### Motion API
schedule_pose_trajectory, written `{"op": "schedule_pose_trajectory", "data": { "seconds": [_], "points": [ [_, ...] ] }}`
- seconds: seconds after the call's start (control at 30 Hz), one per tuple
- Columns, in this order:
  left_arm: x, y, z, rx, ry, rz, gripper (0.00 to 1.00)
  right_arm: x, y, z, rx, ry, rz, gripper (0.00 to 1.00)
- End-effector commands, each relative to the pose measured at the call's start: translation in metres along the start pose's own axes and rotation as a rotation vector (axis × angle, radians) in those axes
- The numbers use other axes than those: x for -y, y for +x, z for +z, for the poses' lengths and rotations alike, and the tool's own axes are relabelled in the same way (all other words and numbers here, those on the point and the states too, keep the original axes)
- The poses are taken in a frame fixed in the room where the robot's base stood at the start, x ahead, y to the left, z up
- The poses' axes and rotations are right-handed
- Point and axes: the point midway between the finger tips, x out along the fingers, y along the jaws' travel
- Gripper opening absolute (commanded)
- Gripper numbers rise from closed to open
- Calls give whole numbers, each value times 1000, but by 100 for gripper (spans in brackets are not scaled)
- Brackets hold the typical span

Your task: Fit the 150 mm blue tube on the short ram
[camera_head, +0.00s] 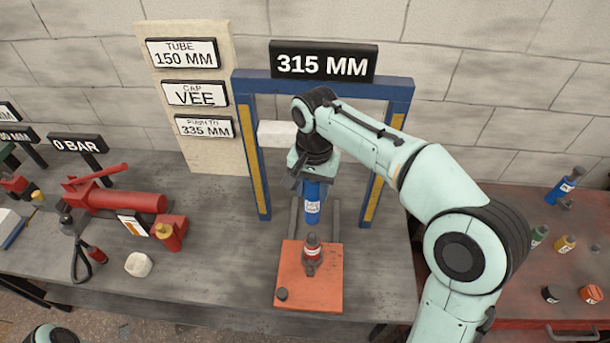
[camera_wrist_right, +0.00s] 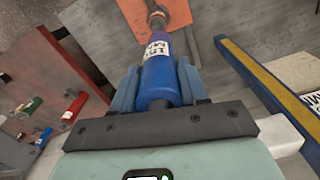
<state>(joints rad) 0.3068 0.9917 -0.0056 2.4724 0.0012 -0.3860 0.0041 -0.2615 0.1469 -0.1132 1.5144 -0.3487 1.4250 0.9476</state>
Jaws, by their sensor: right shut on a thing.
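My right gripper (camera_head: 314,180) is shut on a blue tube (camera_head: 312,208) with a white label and holds it upright inside the blue frame. The short ram (camera_head: 311,256), dark with a red band, stands on an orange plate (camera_head: 330,280) below the tube. The tube's lower end is just above the ram's top, seemingly with a small gap. In the right wrist view the tube (camera_wrist_right: 158,80) sits between the blue fingers, and the ram (camera_wrist_right: 158,18) shows beyond its end, roughly in line. The label's writing is only partly readable. My left gripper is out of view.
The blue frame (camera_head: 263,165) with yellow strips stands around the tube; a pale block (camera_head: 277,134) is beside my wrist. A red pump (camera_head: 125,202) is at left. At right, a red cart (camera_head: 520,290) carries another blue piece (camera_head: 566,186) and several coloured pieces.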

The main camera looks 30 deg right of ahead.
Motion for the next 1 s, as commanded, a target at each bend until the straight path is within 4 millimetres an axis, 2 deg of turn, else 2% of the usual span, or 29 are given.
{"op": "schedule_pose_trajectory", "data": {
  "seconds": [0.5, 1.0],
  "points": [
    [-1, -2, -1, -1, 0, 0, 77, 0, 0, 0, 0, 1, 0, 0],
    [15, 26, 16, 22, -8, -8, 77, -1, 44, 1, 2, 2, 2, 0]
  ]
}}
